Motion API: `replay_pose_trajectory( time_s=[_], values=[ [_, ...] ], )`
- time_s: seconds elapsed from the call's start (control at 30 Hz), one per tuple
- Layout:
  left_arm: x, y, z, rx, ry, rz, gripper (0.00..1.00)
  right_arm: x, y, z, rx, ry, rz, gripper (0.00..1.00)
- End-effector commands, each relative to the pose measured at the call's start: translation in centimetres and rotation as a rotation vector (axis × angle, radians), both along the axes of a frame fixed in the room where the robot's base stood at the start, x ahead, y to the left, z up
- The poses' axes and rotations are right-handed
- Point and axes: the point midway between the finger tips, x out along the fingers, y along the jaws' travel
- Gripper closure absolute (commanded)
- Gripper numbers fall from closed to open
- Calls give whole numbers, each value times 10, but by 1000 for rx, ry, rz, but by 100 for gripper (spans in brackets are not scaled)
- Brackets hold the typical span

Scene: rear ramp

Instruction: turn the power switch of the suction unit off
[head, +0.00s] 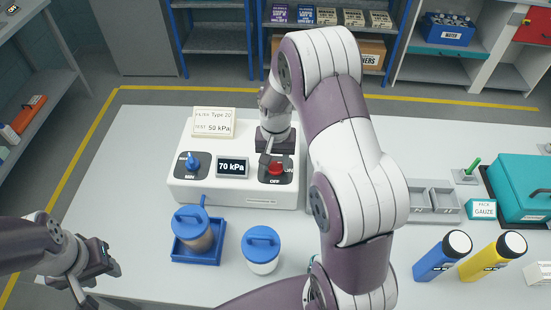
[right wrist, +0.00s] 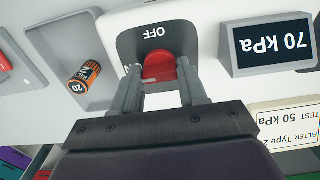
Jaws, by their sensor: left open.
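The white suction unit (head: 236,188) stands on the table, its display reading 70 kPa. Its red power switch (head: 276,168) sits on a dark plate with OFF printed below and ON to the right. In the right wrist view the red switch (right wrist: 161,66) shows a white mark pointing toward the left, away from the OFF print. My right gripper (right wrist: 160,68) is over it, fingers apart on either side; whether they touch it is unclear, and they partly hide the ON side. My left gripper (head: 100,280) is open and empty at the table's left front.
A blue pressure knob (head: 192,162) is left of the display (head: 232,167). A lidded jar in a blue tray (head: 197,256) and a blue-lidded jar (head: 262,250) stand in front. A battery (right wrist: 84,83) lies in a grey tray beside the unit. The table's left side is clear.

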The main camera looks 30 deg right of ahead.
Motion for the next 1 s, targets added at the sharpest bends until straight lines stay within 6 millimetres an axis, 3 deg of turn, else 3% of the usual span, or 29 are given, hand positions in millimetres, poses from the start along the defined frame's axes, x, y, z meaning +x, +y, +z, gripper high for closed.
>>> replay_pose_trajectory(
  time_s=[0.47,1.0],
  values=[
    [0,0,1,0,0,0,57,2,0,1,-1,-5,-97,88],
    [0,0,7,0,0,0,57,2,-1,1,-2,-6,-575,88]
  ],
)
